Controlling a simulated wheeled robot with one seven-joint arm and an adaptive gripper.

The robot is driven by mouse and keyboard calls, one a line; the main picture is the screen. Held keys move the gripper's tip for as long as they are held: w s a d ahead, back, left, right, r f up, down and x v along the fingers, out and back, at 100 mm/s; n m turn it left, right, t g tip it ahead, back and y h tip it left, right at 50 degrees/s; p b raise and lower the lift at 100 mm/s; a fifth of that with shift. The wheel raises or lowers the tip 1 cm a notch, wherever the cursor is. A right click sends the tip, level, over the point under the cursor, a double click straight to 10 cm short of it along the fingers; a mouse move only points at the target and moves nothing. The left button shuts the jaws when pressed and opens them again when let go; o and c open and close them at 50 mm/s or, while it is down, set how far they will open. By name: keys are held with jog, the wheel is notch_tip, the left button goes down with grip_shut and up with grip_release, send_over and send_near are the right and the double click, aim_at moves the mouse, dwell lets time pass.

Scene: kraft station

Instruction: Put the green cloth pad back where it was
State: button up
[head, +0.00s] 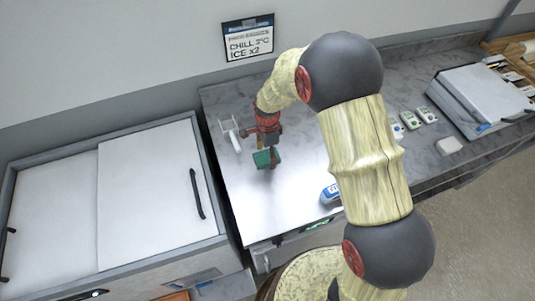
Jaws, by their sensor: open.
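The green cloth pad (262,159) shows in the head view, over the bright metal worktop, just below my arm's red wrist. My gripper (268,156) is at the pad and is open. A dark finger crosses the front of the pad. The fingers are small here, and I cannot tell whether they touch the pad or whether the pad rests on the worktop.
A white item on a wire holder (235,141) stands close left of my gripper. A blue and white device (330,193) lies to the right. A chest with white sliding lids (140,180) is at left. The metal worktop (265,205) in front is clear.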

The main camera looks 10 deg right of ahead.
notch_tip(320, 180, up, 12)
jog(key=p, duration=0.1)
notch_tip(320, 180, up, 8)
jog(key=r+n+t, duration=0.1)
jog(key=n, duration=0.2)
send_over(267, 156)
jog(key=s+d, duration=0.3)
jog(key=s+d+r+n+t, duration=0.1)
jog(key=s+d+r+n, duration=0.25)
jog(key=s+r, duration=0.25)
jog(key=s+d+r+n+t, duration=0.2)
jog(key=s+r+n, duration=0.2)
jog(key=s+r, duration=0.25)
jog(key=s+d+n, duration=0.1)
jog(key=s+n, duration=0.1)
jog(key=s, duration=0.3)
jog(key=s+d+r+n+t, duration=0.1)
jog(key=s+n, duration=0.2)
jog(key=s, duration=0.2)
jog(key=shift+d+t, duration=0.25)
jog(key=shift+t, duration=0.05)
jog(key=shift+r, duration=0.1)
notch_tip(267, 156, down, 8)
jog(key=b, duration=0.7)
jog(key=shift+b, duration=0.4)
